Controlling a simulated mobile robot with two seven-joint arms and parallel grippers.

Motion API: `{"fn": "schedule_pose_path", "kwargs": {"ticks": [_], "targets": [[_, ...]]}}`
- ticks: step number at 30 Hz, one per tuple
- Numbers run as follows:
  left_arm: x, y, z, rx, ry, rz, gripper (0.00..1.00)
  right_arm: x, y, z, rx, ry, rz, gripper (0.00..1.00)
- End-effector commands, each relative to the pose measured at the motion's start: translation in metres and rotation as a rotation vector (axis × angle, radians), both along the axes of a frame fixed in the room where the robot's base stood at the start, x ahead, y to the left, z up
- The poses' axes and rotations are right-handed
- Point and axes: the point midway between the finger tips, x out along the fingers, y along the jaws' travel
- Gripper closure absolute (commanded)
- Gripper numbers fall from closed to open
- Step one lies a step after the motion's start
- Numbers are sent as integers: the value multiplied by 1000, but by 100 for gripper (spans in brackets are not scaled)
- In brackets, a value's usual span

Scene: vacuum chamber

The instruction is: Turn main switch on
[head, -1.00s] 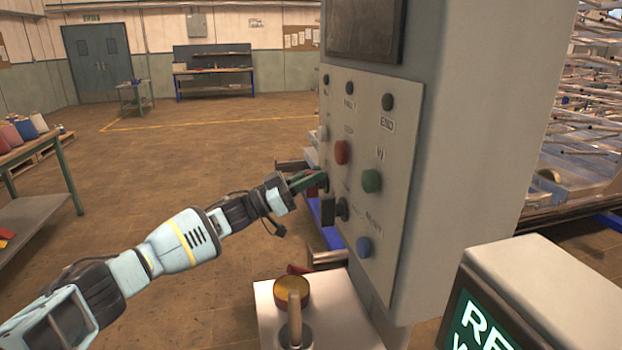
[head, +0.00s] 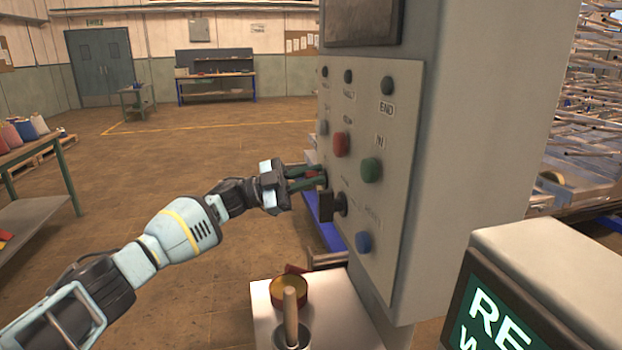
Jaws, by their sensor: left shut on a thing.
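The grey control panel (head: 400,200) stands right of centre, with round buttons and a black knob (head: 338,204) on its face. My left gripper (head: 314,178) reaches the panel's left edge from the left. My right gripper is out of view.
A red button (head: 341,145), a green button (head: 371,170) and a blue button (head: 363,242) sit close by on the panel. Below is a white surface with an upright stick (head: 290,310). Floor to the left is open.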

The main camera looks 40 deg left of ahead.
Motion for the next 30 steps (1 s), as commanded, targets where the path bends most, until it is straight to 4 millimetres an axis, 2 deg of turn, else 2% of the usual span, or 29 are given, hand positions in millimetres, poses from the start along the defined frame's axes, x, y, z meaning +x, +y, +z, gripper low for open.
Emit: {"fn": "schedule_pose_path", "kwargs": {"ticks": [1,18,30], "targets": [[1,0,-10,40,-14,3,100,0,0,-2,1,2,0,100],[-2,-3,-15,445,-360,5,100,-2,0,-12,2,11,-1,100],[-2,-2,-16,638,-528,8,100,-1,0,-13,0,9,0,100]]}}
